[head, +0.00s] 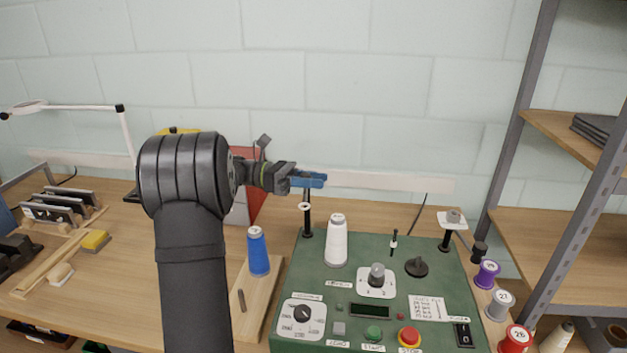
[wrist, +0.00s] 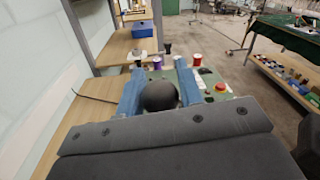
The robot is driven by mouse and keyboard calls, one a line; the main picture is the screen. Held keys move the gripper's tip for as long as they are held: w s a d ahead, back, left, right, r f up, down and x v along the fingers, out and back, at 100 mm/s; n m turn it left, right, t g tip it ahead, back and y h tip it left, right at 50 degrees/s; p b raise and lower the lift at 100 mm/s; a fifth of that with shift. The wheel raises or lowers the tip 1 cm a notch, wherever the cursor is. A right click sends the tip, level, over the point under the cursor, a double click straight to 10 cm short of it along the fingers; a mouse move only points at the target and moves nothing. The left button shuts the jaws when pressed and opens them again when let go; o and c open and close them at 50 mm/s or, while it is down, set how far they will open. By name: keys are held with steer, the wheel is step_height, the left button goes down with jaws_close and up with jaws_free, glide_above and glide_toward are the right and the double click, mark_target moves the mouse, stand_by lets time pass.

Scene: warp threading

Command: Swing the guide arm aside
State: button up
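My gripper (head: 312,180) is in the air above the back left of the green machine panel (head: 315,258), pointing right. Another black post (head: 445,238) with a white plate and grey knob stands at the back right. I cannot tell which part is the guide arm.
A white thread cone (head: 337,242) stands on the panel near the left post. A blue cone (head: 258,252) stands on a wooden board to the left. Dials and buttons fill the panel's front. Several numbered spools (head: 500,304) line its right side, beside a metal shelf rack (head: 517,130).

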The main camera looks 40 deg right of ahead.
steer(key=o, duration=0.3)
steer(key=v, duration=0.7)
steer(key=shift+w, duration=0.2)
steer(key=shift+a, duration=0.1)
